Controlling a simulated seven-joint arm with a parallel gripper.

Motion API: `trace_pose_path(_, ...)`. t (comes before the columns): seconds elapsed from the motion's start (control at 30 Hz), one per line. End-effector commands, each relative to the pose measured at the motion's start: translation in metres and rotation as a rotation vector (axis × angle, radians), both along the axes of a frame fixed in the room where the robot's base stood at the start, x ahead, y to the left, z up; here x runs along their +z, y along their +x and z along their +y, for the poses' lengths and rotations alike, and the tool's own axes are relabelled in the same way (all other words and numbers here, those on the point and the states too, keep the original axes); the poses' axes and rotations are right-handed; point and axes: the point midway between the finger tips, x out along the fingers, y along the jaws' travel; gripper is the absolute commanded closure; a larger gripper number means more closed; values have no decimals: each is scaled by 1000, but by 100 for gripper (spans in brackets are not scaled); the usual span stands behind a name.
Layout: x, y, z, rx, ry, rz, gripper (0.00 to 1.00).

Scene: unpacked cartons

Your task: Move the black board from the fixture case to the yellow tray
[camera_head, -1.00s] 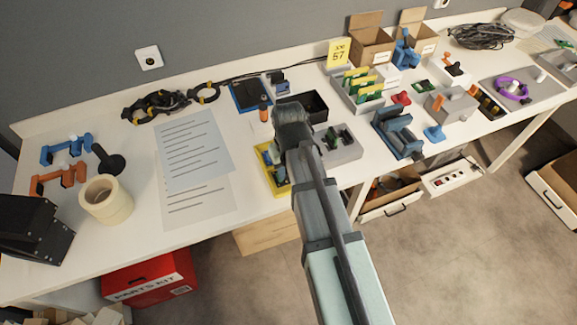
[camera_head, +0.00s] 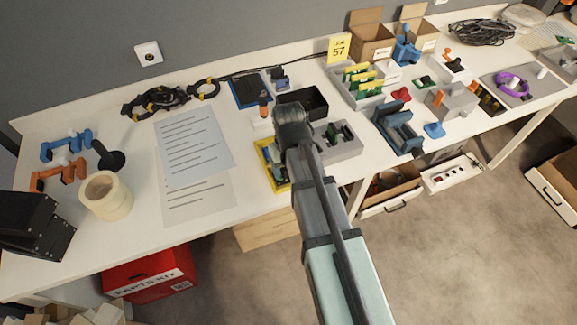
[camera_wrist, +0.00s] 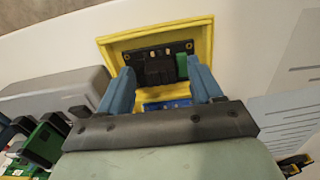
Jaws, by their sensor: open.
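The black board (camera_wrist: 158,62) is in the yellow tray (camera_wrist: 205,40) in the wrist view. It has brass-coloured spots and a green block at its right end. My gripper (camera_wrist: 162,80) is open, with one blue finger on each side of the board's near part; I cannot tell whether they touch it. In the head view my gripper (camera_head: 292,130) is over the tray (camera_head: 278,184) and hides part of it. A grey case (camera_head: 343,156), which looks like the fixture case, stands right of the tray and holds dark and green parts. In the wrist view the case (camera_wrist: 60,88) is at left.
A blue part (camera_wrist: 165,104) shows between my fingers, near the tray's close side. A black open bin (camera_head: 304,100) stands behind the grey case. A blue fixture (camera_head: 398,128) is further right. Paper sheets (camera_head: 193,150) lie left of the tray on the white table.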

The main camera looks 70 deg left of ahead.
Motion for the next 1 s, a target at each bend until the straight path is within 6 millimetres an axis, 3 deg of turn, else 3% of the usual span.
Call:
trace_pose_path(0.37,15,0,0,0,2,0,35)
trace_pose_path(1.0,112,0,1,0,1,0,35)
